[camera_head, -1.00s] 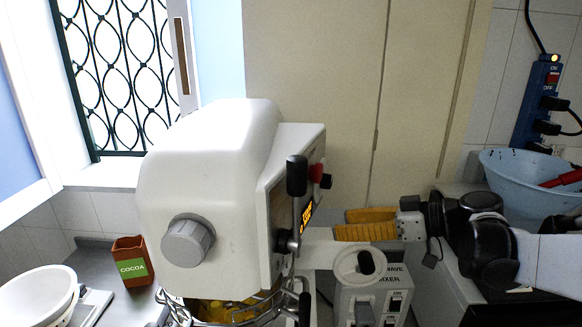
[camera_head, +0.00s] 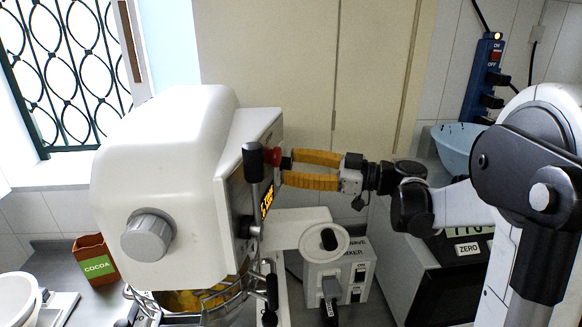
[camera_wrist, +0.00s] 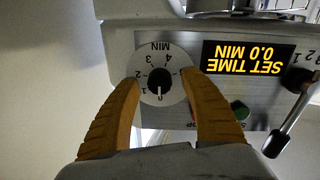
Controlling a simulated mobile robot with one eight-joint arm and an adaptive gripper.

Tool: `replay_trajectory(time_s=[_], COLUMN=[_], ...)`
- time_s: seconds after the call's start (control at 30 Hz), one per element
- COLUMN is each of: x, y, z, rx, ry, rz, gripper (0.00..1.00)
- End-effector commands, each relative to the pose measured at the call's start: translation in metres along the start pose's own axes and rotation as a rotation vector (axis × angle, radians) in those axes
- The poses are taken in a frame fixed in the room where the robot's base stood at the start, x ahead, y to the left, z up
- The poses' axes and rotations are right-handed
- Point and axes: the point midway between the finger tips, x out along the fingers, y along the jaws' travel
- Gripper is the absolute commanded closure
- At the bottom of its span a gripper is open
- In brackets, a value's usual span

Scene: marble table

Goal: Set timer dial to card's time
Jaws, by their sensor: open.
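The timer dial (camera_wrist: 158,85), a white disc with a black knob, is on the mixer's front panel, with printed numbers and MIN showing upside down in the wrist view. Its white pointer line is at 0. The display (camera_wrist: 246,59) beside it reads SET TIME 0.0 MIN. My gripper (camera_wrist: 158,80) is open, its two orange fingers on either side of the dial, with a gap between each finger and the black knob. In the head view my gripper (camera_head: 284,168) is at the panel of the white mixer (camera_head: 165,150); the dial is hidden there. I see no card with a readable time.
A lever with a black handle (camera_head: 253,163) stands beside my fingers. A green button (camera_wrist: 240,110) is near one finger. A ZERO label (camera_head: 468,248) is on a dark appliance at the right. A cocoa box (camera_head: 95,262) and blue basin (camera_head: 455,148) stand farther off.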

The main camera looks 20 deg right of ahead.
Motion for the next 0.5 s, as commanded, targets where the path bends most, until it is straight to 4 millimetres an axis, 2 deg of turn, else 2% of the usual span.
replay_trajectory(time_s=[0.33, 0.37, 0.5], x=[0.0057, 0.0057, 0.0056], y=[0.0002, 0.0002, 0.0001], z=[-0.0001, -0.0001, -0.0001], rx=[0.000, 0.000, 0.001], ry=[0.000, 0.000, -0.001], rz=[0.001, 0.001, 0.001], gripper=[0.47, 0.52, 0.95])
